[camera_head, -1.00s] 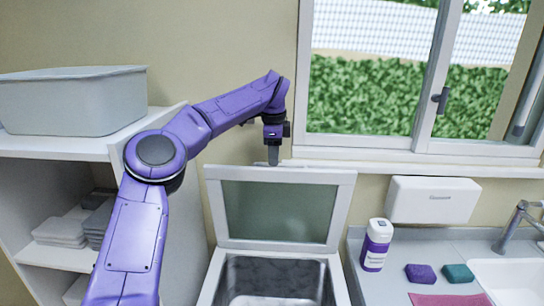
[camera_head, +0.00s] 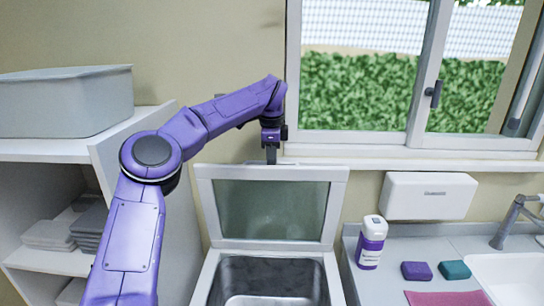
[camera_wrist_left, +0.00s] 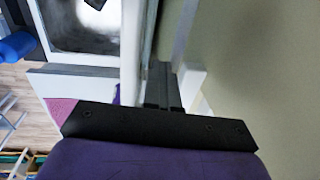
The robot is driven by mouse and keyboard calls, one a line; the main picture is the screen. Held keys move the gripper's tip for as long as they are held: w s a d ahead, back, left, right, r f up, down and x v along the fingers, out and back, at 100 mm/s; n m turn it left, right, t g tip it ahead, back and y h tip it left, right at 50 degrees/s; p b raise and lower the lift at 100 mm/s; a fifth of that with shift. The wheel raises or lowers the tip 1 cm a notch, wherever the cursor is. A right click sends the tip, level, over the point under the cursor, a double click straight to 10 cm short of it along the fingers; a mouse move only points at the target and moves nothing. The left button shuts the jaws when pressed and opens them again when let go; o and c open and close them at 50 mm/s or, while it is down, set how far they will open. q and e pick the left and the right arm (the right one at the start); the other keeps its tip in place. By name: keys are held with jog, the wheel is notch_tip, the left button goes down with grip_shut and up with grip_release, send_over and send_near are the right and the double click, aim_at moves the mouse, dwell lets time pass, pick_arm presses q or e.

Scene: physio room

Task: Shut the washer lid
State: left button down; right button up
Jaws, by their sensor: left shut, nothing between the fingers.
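The washer lid (camera_head: 271,209), a white frame with a greenish pane, stands raised at the back of the washer (camera_head: 205,277). The metal drum (camera_head: 268,277) shows open below it. My left gripper (camera_head: 271,158) is shut and empty, pointing down at the top edge of the lid, at or just behind it; I cannot tell if it touches. In the left wrist view the shut fingers (camera_wrist_left: 164,88) lie beside the white lid edge, close to the wall, with the drum (camera_wrist_left: 85,25) beyond at upper left. My right gripper is not in view.
A shelf unit (camera_head: 60,150) with a grey bin (camera_head: 65,103) and folded towels (camera_head: 50,233) stands at left. At right, a counter (camera_head: 400,245) holds a bottle (camera_head: 371,243), purple and teal blocks, and a sink (camera_head: 510,275). A window sill (camera_head: 400,155) runs behind.

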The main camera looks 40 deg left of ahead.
pick_arm(q)
jog(key=shift+w+a+r, duration=0.15)
jog(key=shift+a+r, duration=0.05)
jog(key=shift+a, duration=0.15)
jog(key=shift+w+a+f, duration=0.15)
jog(key=shift+a+f, duration=0.15)
jog(key=shift+d, duration=0.2)
